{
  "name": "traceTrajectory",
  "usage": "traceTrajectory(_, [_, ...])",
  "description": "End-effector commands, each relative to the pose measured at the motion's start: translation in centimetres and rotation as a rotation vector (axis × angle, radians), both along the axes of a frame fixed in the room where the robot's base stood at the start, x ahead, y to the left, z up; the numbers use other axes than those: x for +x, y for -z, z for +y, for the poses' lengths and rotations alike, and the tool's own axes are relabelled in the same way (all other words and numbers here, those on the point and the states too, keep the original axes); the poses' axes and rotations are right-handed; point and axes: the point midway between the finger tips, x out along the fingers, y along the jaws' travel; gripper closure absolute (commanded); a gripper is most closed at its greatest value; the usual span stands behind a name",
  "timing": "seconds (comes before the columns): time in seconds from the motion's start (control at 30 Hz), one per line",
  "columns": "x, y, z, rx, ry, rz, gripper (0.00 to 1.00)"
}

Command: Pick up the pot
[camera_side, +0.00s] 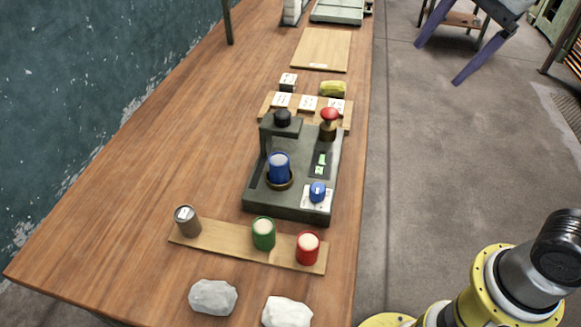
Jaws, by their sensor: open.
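No single thing is plainly marked as the pot; several small pot-like containers show. A blue pot (279,167) stands upright in a round brass-coloured seat on a dark green machine (259,200). A green pot (263,234) and a red pot (307,248), both with pale tops, stand on a wooden strip (220,239) in front of the machine. A grey-brown can (186,220) stands at the strip's left end. My gripper is not in view; only yellow and grey links of my arm show at the lower right, apart from all the pots.
The machine has a red knob (329,115), a black knob (283,117) and a blue dial (318,192). Two pale rocks (213,297) lie at the front. A rack with white cards (308,102) and a yellow object (333,88) stand behind. The left tabletop (150,150) is clear.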

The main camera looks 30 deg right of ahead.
Motion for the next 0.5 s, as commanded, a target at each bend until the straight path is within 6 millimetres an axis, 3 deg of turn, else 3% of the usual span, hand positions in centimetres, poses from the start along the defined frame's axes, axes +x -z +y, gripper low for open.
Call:
traceTrajectory(0.03, [2.1, -0.1, 1.4, 0.026, 0.059, 0.033, 0.13])
traceTrajectory(0.1, [4.5, -0.1, 3.1, 0.057, 0.145, 0.074, 0.13])
traceTrajectory(0.27, [9.4, 1.4, 8.0, 0.090, 0.287, 0.165, 0.13])
traceTrajectory(0.5, [14.2, 7.0, 16.1, 0.050, 0.292, 0.272, 0.13])
